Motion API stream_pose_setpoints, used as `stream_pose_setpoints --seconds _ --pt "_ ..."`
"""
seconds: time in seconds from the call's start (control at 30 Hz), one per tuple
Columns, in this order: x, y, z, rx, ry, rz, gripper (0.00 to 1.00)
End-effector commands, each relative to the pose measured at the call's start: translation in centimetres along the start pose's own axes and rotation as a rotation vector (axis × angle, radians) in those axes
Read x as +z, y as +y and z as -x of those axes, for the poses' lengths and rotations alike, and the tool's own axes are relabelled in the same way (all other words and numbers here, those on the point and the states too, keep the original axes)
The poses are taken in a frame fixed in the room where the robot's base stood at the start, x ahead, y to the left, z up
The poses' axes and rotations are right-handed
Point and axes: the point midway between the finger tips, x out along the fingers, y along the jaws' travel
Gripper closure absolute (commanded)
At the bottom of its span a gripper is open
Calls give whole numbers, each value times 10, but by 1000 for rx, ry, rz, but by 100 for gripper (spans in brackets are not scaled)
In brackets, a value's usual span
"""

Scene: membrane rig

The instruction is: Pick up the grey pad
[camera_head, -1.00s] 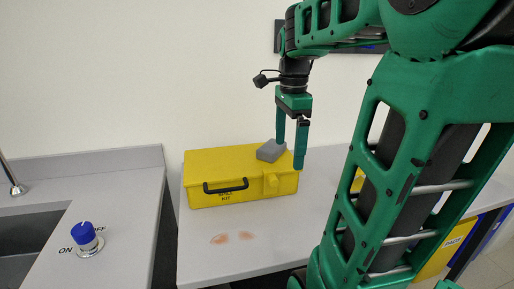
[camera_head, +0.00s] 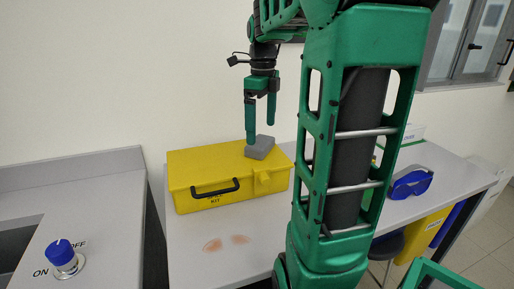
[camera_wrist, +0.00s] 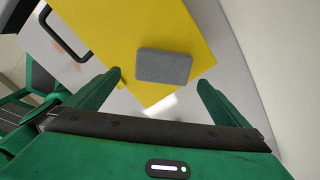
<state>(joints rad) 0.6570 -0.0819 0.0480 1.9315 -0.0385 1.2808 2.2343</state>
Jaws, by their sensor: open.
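The grey pad (camera_head: 260,147) is a small flat block lying on the lid of the yellow case (camera_head: 229,191), near its right back part. My gripper (camera_head: 260,138) is open above the case, fingers pointing down. In the head view one finger overlaps the pad's left edge and the other hangs above the pad. In the wrist view the pad (camera_wrist: 163,66) lies beyond and between the two spread fingertips, with nothing held. I cannot tell the exact gap between the fingertips and the pad.
The case stands on a grey counter (camera_head: 215,265) with two reddish smears in front. A blue knob (camera_head: 62,253) sits at lower left, beside a sink. Blue goggles (camera_head: 411,183) lie to the right, past my arm. A white wall rises behind the case.

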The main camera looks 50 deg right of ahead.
Motion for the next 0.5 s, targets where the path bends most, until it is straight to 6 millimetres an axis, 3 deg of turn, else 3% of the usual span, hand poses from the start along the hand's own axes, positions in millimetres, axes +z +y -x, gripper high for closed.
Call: stream_pose_setpoints --seconds 0.5 --pt "0 -5 -52 1 0 2 0"
